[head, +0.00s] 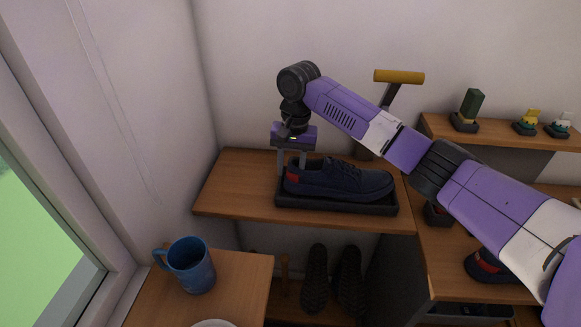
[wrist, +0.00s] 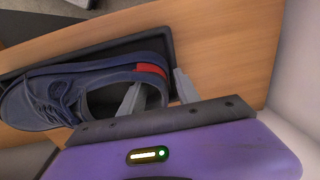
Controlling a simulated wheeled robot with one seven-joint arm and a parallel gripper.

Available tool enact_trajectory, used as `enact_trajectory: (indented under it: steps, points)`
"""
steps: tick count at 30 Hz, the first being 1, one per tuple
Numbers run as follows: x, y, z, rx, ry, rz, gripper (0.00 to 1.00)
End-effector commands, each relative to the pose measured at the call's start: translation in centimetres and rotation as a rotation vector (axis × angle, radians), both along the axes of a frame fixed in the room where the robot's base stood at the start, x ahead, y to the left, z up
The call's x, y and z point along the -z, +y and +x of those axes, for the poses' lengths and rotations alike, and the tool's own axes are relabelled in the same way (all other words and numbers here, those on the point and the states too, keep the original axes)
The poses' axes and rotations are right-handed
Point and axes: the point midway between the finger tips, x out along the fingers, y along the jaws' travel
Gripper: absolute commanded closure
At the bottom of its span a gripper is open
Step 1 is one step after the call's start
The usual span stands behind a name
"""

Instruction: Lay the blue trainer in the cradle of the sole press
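The blue trainer (head: 340,180), dark navy with a red heel patch, sits sole down in a shallow black tray (head: 338,208) on the wooden bench, toe to the right. In the wrist view the trainer (wrist: 85,92) lies with its heel at my gripper (wrist: 158,92). My gripper (head: 292,163) points down at the heel end. Its fingers are apart, one inside the shoe opening and one outside behind the heel. Firm contact with the heel wall does not show. A yellow-handled lever (head: 398,77) stands behind the tray; its base is partly hidden, and I cannot tell whether it is the sole press.
A blue mug (head: 190,266) stands on a lower wooden surface at front left. Dark footwear (head: 316,280) is below the bench. Another dark shoe with red (head: 486,266) is at right, partly behind my arm. A shelf (head: 500,132) holds small ornaments. Bare bench lies left of the tray.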

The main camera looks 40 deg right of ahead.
Motion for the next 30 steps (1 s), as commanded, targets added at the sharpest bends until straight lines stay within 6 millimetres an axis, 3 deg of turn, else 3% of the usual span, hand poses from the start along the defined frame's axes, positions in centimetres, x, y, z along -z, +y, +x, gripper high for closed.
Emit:
enact_trajectory:
  steps: [5, 15, 30]
  points:
    - [-1.6, -0.2, -0.1, 0.001, 0.002, -0.001, 0.55]
    - [-6.8, -0.3, -0.4, 0.000, -0.001, 0.000, 0.55]
    - [-7.8, -0.3, -0.4, -0.001, -0.001, 0.000, 0.55]
